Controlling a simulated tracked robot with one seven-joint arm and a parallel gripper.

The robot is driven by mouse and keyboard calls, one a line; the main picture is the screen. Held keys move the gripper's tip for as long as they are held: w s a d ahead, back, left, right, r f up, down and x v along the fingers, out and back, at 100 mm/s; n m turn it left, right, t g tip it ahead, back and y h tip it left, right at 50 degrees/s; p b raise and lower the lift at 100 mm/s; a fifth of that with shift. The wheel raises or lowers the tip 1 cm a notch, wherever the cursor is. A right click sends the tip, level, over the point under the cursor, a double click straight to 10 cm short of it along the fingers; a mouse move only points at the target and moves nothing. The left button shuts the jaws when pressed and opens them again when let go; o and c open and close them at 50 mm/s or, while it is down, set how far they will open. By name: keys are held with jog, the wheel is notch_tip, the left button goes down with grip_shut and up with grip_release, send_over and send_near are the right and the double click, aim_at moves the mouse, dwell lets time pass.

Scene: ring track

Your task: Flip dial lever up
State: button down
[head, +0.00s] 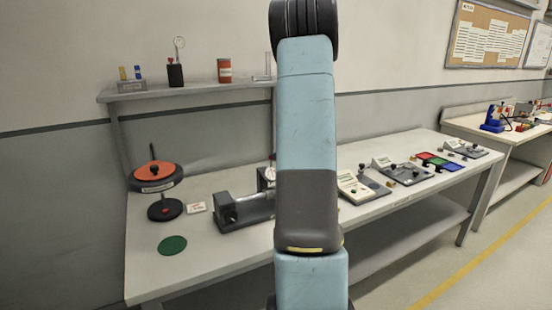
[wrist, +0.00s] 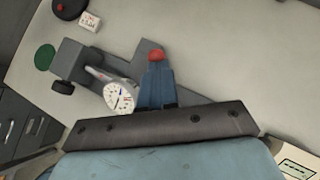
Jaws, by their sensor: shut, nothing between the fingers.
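A white round dial gauge (wrist: 120,97) shows in the wrist view, just left of my gripper's fingers. It is mounted at a grey bench fixture (wrist: 85,62) with a dark knob at its left end. In the head view the fixture (head: 245,211) stands mid-bench, and the dial (head: 269,174) is partly cut off by my arm. I cannot make out the dial's lever clearly. My gripper (wrist: 156,62) is shut and empty, its blue fingers over or beside the fixture. A red rounded spot shows at the fingertips. Whether the fingers touch anything is unclear. My arm hides the gripper in the head view.
On the bench (head: 145,265), an orange-topped round device (head: 155,171), a small card (head: 196,208) and a green disc (head: 172,245) lie left. Several panels, including a cream-faced one (head: 356,187), stand right. A shelf (head: 190,91) is behind.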

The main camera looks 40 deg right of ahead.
jog(key=shift+w+r, duration=0.1)
jog(key=shift+w, duration=0.05)
jog(key=shift+r, duration=0.85)
jog(key=s+d+r, duration=0.5)
jog(key=s+r, duration=0.1)
jog(key=r, duration=0.4)
jog(key=shift+r, duration=0.25)
